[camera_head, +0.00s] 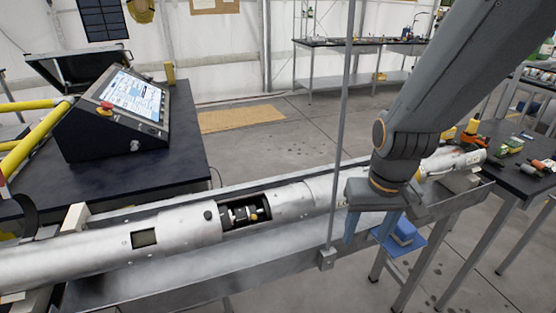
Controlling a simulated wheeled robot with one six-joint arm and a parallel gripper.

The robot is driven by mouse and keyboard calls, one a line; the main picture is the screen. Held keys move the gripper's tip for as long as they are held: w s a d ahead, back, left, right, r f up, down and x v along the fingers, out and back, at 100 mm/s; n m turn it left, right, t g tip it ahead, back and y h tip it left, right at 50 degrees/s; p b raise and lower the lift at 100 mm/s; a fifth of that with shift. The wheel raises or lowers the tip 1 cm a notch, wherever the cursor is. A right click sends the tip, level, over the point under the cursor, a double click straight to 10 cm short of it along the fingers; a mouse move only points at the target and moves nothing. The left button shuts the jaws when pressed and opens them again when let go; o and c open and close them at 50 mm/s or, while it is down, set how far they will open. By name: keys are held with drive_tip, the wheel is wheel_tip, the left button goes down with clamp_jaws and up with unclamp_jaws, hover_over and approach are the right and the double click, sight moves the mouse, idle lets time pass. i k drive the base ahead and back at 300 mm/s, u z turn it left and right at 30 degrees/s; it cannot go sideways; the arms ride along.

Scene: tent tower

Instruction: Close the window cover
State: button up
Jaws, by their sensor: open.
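A long silver tube (295,203) lies along a grey metal trough. An open rectangular window (244,213) in its side shows dark inner parts with small metallic and yellowish pieces. I cannot tell for sure which part is the window cover. A smaller dark square opening (143,238) is farther left on the tube. My gripper (367,238) points down at the tube, to the right of the window, with its blue fingers spread. It looks empty, and I cannot tell whether it touches the tube. My arm hides part of the tube there.
A thin upright post (341,130) stands in front of the tube, between the window and my gripper. A control console (120,108) sits on a dark table at left. A bench with tools (520,160) is at right. Open floor lies behind the trough.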

sight(182, 228)
drive_tip(key=u, duration=1.5)
drive_tip(key=k, duration=0.5)
drive_tip(key=u, duration=0.65)
drive_tip(key=i, duration=0.55)
drive_tip(key=z, duration=0.35)
